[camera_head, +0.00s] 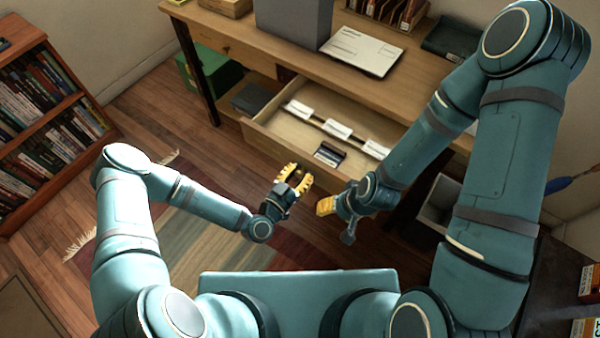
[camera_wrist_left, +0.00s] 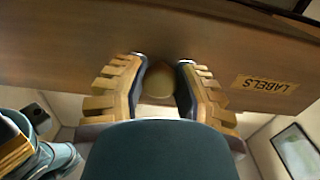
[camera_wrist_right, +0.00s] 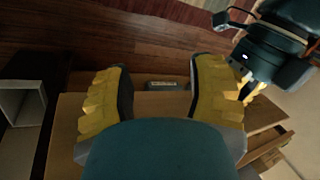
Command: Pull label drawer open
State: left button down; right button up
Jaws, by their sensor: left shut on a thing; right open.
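The label drawer (camera_head: 290,126) stands pulled out from the wooden desk, its inside showing. In the left wrist view its front (camera_wrist_left: 75,50) carries a tag reading LABELS (camera_wrist_left: 266,84) and a round knob (camera_wrist_left: 159,82). My left gripper (camera_head: 297,178) is at the drawer front, shut on the knob, with a finger on each side; it also shows in the left wrist view (camera_wrist_left: 158,88). My right gripper (camera_head: 326,206) is open and empty, lower and to the right, apart from the drawer; its spread fingers show in the right wrist view (camera_wrist_right: 158,88).
White cards (camera_head: 338,130) and a small dark item (camera_head: 329,154) lie in the drawer. The desk top (camera_head: 250,35) holds a grey box (camera_head: 294,22) and a paper sheet (camera_head: 362,50). A bin (camera_head: 438,205) stands right of my right gripper. A bookshelf (camera_head: 45,130) is at left.

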dwell(0.4)
pick_arm(q)
jog(key=c, duration=0.7)
grip_release()
jog(key=shift+o, duration=0.2)
jog(key=shift+a, duration=0.1)
jog(key=v, duration=1.2)
